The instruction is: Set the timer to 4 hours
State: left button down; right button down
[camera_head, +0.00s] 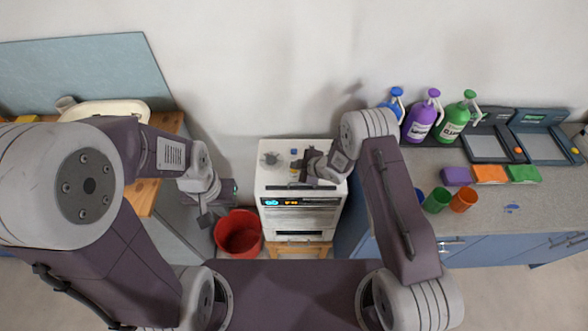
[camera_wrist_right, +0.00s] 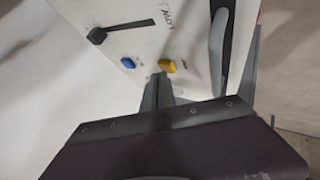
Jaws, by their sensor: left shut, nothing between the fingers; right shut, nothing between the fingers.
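A white appliance (camera_head: 265,183) stands mid-view. Its front has a lit display strip (camera_head: 290,202) in blue and orange; the digits are too small to read. Its top carries a blue button (camera_head: 294,152), a yellow piece and a dark grey lever (camera_head: 270,158). The right wrist view shows the blue button (camera_wrist_right: 128,62), the yellow piece (camera_wrist_right: 167,66) and the lever (camera_wrist_right: 125,29) close up. My right gripper (camera_head: 304,167) is shut and empty over the appliance's top, its tips (camera_wrist_right: 158,78) just below the yellow piece in that view. My left gripper (camera_head: 206,218) is shut and empty, left of the appliance.
A red bucket (camera_head: 239,237) stands on the floor left of the appliance. The right counter (camera_head: 420,165) holds blue, purple and green bottles, coloured sponges, cups and two scale-like devices. A wooden-topped cabinet (camera_head: 172,122) stands at left. The wall is close behind.

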jog(key=shift+f, duration=0.35)
jog(key=shift+r, duration=0.15)
dwell(0.3)
jog(key=shift+r+p, duration=0.35)
jog(key=shift+r, duration=0.4)
notch_tip(320, 180, up, 5)
jog(key=p, duration=0.3)
jog(key=shift+p, duration=0.4)
dwell(0.3)
